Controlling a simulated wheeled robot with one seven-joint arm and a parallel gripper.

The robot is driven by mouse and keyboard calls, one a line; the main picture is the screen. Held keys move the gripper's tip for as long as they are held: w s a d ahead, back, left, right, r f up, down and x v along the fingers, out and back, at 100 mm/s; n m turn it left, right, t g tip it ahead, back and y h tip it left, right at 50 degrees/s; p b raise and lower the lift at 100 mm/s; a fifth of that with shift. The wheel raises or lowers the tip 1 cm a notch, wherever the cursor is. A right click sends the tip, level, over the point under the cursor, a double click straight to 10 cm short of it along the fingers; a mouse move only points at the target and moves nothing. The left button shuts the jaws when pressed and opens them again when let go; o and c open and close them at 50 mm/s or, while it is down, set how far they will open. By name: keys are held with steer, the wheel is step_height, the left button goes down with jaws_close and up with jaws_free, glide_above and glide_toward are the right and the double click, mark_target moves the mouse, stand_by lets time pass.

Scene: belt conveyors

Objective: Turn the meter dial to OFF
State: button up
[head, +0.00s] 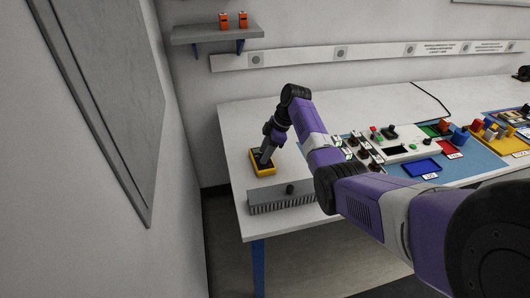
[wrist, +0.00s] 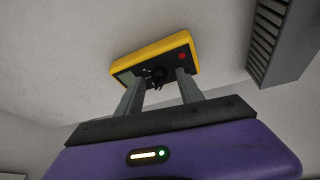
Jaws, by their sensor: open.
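The meter is a small yellow box with a dark face. In the head view the meter (head: 264,169) lies on the left part of the white table, partly hidden by my gripper (head: 265,156). In the wrist view the meter (wrist: 184,41) shows a red spot, a greenish screen and a black dial (wrist: 158,76) at its middle. My gripper (wrist: 157,88) is open, with one finger on each side of the dial in that view. I cannot tell whether the fingers touch it. The dial's setting is too small to read.
A grey finned block (head: 284,194) stands at the table's front edge, close to the meter. To the right are a white control panel (head: 398,143), a blue tray (head: 421,168) and several coloured blocks. The table (head: 238,131) is clear left of and behind the meter.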

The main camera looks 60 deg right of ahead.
steer(key=v, duration=0.7)
steer(key=shift+s+r+b, duration=0.15)
steer(key=shift+r+b, duration=0.15)
steer(key=shift+r, duration=0.05)
